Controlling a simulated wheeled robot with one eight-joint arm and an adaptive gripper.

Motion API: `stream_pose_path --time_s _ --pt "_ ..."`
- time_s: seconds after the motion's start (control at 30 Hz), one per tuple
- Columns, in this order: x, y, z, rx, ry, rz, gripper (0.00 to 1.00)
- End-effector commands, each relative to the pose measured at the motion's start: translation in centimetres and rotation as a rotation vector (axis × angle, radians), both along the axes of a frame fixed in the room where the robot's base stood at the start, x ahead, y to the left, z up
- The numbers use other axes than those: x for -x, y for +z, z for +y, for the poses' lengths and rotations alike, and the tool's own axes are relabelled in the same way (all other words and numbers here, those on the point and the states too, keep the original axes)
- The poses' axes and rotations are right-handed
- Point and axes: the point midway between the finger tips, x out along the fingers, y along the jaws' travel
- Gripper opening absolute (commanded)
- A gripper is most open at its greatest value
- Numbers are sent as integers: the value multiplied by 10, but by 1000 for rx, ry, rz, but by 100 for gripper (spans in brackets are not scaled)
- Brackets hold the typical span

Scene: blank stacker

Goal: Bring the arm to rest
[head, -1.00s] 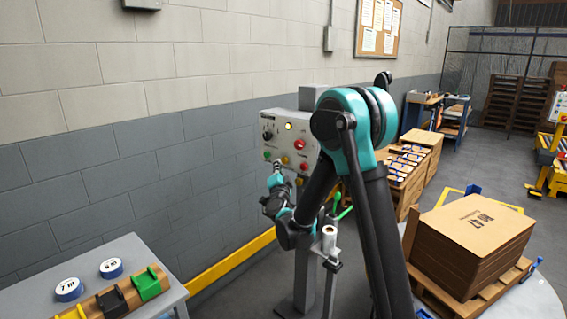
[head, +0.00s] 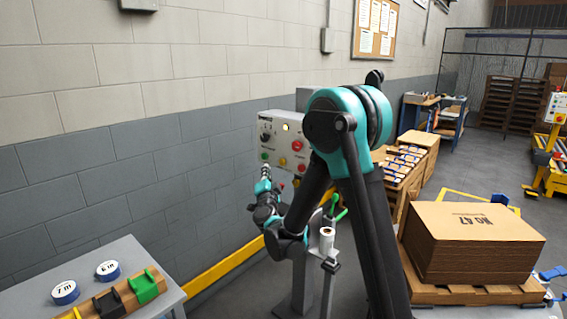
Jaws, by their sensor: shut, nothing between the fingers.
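My arm, teal and black, rises in the middle of the head view and bends down to the left. My gripper (head: 265,171) is at its far end, small in the picture, in front of the lower left of the grey control panel (head: 272,133). It is shut and holds nothing. The panel carries a black knob, a lit button and red, yellow and green buttons. A gap between gripper and panel cannot be judged from this angle.
A grey table (head: 127,249) with tape rolls and coloured blocks stands at lower left. A yellow rail (head: 222,272) runs along the wall. A post with a white roll (head: 327,238) stands by my arm.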

Motion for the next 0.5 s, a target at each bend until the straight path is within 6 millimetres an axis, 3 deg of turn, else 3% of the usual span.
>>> stream_pose_path --time_s 0.27,0.37,0.5 --pt "26 14 -27 239 158 55 0" --pt "47 3 -44 373 231 122 0" --pt "84 -28 -78 553 314 256 0"
